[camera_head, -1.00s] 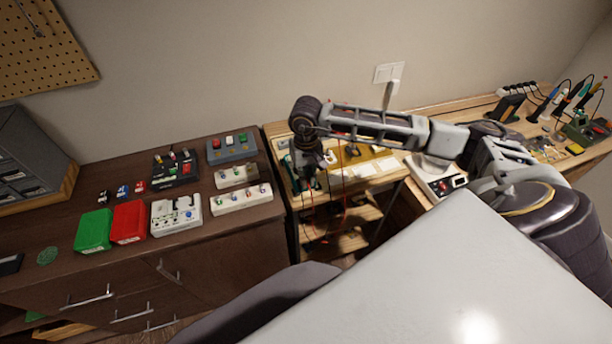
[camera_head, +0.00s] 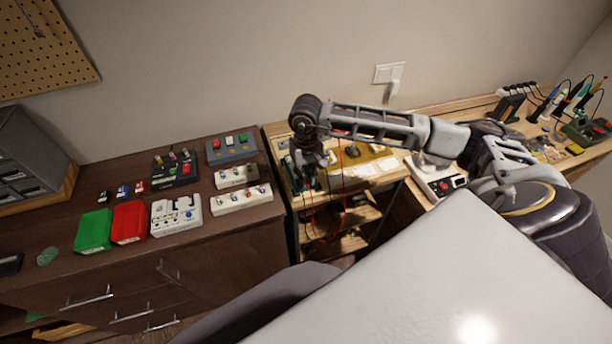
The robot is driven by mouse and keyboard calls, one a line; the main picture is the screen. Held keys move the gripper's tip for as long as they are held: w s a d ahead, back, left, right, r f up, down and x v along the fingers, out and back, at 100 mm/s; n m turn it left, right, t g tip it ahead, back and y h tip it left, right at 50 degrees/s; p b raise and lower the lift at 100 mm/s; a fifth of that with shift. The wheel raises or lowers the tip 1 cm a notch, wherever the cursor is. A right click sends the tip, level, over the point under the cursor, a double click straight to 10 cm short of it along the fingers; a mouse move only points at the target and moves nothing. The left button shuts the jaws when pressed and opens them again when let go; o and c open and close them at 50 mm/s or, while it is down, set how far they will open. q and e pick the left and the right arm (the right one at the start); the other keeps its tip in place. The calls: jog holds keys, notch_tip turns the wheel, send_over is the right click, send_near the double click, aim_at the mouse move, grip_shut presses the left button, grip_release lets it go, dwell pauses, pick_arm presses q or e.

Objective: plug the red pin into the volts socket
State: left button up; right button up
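My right gripper (camera_head: 308,172) points down over the light wooden bench, near its left end. Its fingers are small and dark here, and I cannot tell whether they are open or shut. Thin red and dark leads (camera_head: 343,188) hang just right of the gripper over the bench front and down past the shelves. The red pin itself cannot be made out. A dark device (camera_head: 288,176) lies behind and left of the gripper, mostly hidden by it. The volts socket cannot be made out. My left gripper is not in view.
Guitar pedals, including a green box (camera_head: 93,231), a red box (camera_head: 128,222) and a white pedal (camera_head: 177,216), stand on the dark cabinet (camera_head: 60,265) at the left. Open shelves (camera_head: 350,240) lie below the bench.

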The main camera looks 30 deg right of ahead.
jog(key=shift+r, duration=1.1)
jog(key=shift+r, duration=0.1)
jog(key=o, duration=0.6)
jog(key=shift+c, duration=0.2)
jog(key=o, duration=0.4)
jog(key=shift+r, duration=0.15)
notch_tip(320, 180, up, 7)
jog(key=p, duration=0.2)
jog(key=shift+p, duration=0.35)
